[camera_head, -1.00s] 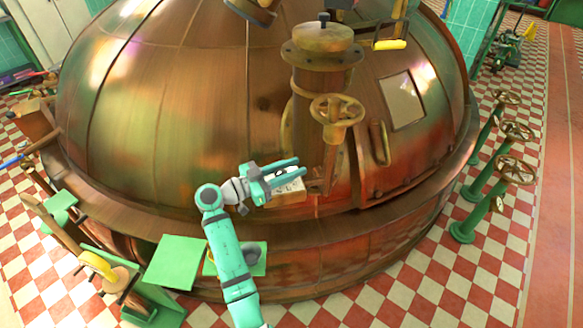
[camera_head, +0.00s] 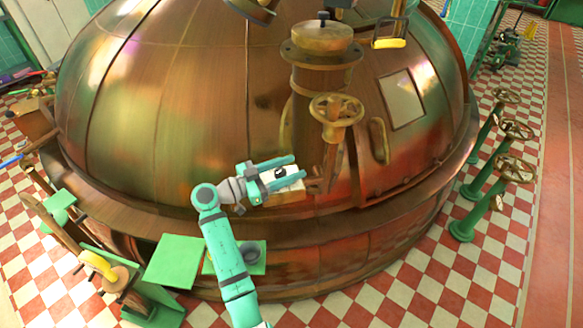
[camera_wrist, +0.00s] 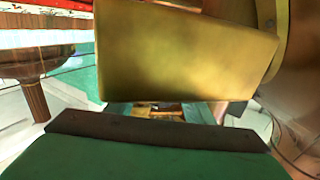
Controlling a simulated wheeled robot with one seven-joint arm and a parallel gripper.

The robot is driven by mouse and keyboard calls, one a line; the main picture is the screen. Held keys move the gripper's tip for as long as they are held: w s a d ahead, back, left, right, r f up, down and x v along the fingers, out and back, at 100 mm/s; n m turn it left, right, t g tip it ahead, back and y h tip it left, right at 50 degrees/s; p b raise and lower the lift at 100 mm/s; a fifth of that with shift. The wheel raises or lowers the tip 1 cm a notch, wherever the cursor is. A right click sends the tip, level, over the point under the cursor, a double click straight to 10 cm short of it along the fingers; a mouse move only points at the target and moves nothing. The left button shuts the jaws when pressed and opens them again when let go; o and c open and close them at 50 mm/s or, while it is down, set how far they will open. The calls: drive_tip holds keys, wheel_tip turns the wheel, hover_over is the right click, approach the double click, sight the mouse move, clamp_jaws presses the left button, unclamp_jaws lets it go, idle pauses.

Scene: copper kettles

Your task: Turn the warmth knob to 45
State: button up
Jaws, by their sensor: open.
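A pale box (camera_head: 289,194) sits at the lower front of the copper kettle. A small dark knob (camera_head: 280,172) shows on it; I cannot read any scale or number. My gripper (camera_head: 298,166) is open over the box, its two green fingers on either side of the knob in the head view. I cannot tell whether a finger touches the knob. In the wrist view, one green finger with a dark pad (camera_wrist: 155,132) fills the bottom, and a blurred brass-coloured block (camera_wrist: 185,50) hangs close above it. The knob is not clearly seen there.
The large copper kettle (camera_head: 190,110) fills the middle. A brass valve wheel (camera_head: 336,110) and a pipe stand just right of my gripper. Several green valve stands (camera_head: 480,200) stand at the right. The checkered floor (camera_head: 400,290) is open in front.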

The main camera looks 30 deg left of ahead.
drive_tip(key=v, duration=1)
idle(0.3)
